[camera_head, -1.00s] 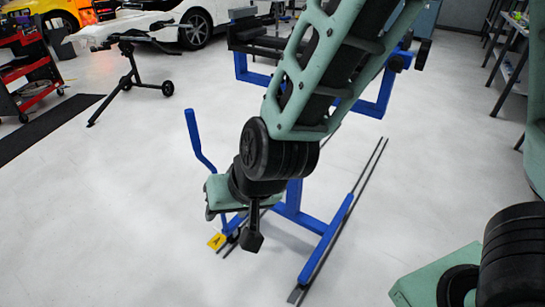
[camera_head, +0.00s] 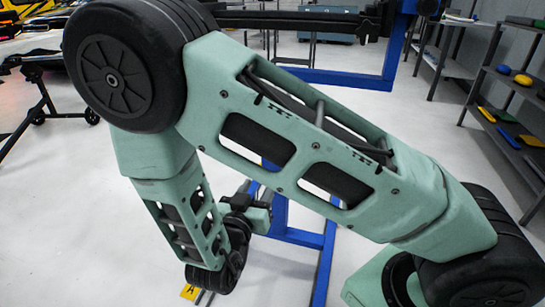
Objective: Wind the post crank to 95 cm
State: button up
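The blue stand with its post (camera_head: 279,215) is in the middle of the head view, largely behind my arm. Its lower beam (camera_head: 324,262) runs along the floor, and its upper blue frame (camera_head: 350,80) shows above my arm. I cannot make out the crank; it is probably hidden by my arm. My gripper (camera_head: 262,213) seems to be at the green and black end of my wrist, close to the left side of the post. Its fingers are not clear, so I cannot tell whether it touches anything.
A grey shelf (camera_head: 510,95) with coloured items stands at the right, and a black folding stand (camera_head: 42,100) is at the left.

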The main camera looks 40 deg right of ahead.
jog(key=b+x, duration=0.2)
jog(key=x, duration=1.3)
jog(key=shift+w+d+b, duration=0.2)
jog(key=shift+w+b, duration=0.05)
jog(key=shift+b, duration=0.05)
grip_shut()
